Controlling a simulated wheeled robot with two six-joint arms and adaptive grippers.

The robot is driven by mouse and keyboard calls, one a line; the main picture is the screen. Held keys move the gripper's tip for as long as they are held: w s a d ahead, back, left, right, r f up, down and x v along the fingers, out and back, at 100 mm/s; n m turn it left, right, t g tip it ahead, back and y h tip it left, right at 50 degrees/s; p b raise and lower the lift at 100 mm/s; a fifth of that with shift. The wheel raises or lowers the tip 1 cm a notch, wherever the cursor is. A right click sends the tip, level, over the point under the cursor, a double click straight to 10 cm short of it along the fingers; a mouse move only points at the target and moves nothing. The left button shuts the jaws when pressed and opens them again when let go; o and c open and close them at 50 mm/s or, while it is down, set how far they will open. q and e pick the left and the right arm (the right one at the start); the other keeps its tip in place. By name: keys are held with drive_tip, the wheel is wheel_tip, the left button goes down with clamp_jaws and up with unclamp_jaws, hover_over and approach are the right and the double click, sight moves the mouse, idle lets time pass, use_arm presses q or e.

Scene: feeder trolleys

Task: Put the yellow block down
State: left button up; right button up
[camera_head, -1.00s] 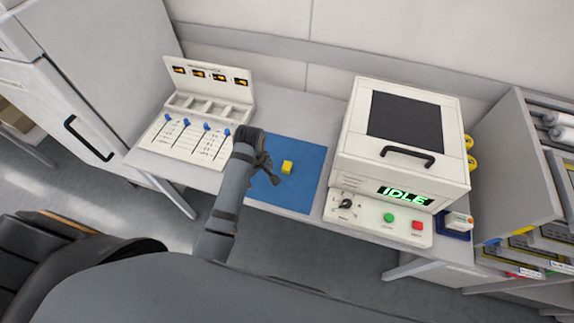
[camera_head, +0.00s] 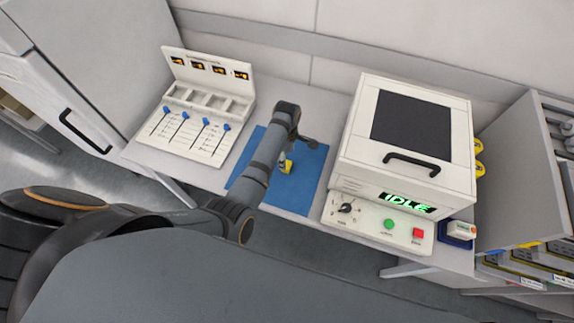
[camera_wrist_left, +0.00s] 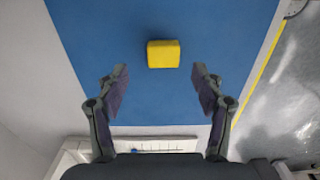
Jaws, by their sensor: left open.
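The yellow block (camera_head: 286,167) lies on the blue mat (camera_head: 300,196), partly covered by my left arm in the head view. In the left wrist view the block (camera_wrist_left: 163,54) sits on the blue surface, whole and uncovered, just past the fingertips and roughly centred between them. My left gripper (camera_head: 298,146) is over the mat near the block. In the left wrist view the left gripper (camera_wrist_left: 160,76) has its two fingers wide apart with nothing between them. My right gripper is not in view.
A white machine (camera_head: 345,170) with a dark window and a green IDLE display stands right of the mat. A white panel (camera_head: 178,150) with blue sliders and empty compartments stands left of it. A shelf rack (camera_head: 508,170) is at the far right. Bare mat lies around the block.

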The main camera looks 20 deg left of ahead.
use_arm(q)
drive_tip(key=f, duration=0.4)
drive_tip(key=shift+s, duration=0.3)
drive_tip(key=shift+w+f, duration=0.1)
drive_tip(key=shift+f, duration=0.15)
drive_tip(key=shift+c, duration=0.7)
drive_tip(key=c, duration=1.1)
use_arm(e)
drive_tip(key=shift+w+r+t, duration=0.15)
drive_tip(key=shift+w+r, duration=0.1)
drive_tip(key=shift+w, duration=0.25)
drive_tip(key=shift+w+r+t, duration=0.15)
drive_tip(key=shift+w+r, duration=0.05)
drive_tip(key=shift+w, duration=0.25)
use_arm(q)
drive_tip(key=shift+r+p, duration=0.15)
drive_tip(key=shift+p, duration=0.15)
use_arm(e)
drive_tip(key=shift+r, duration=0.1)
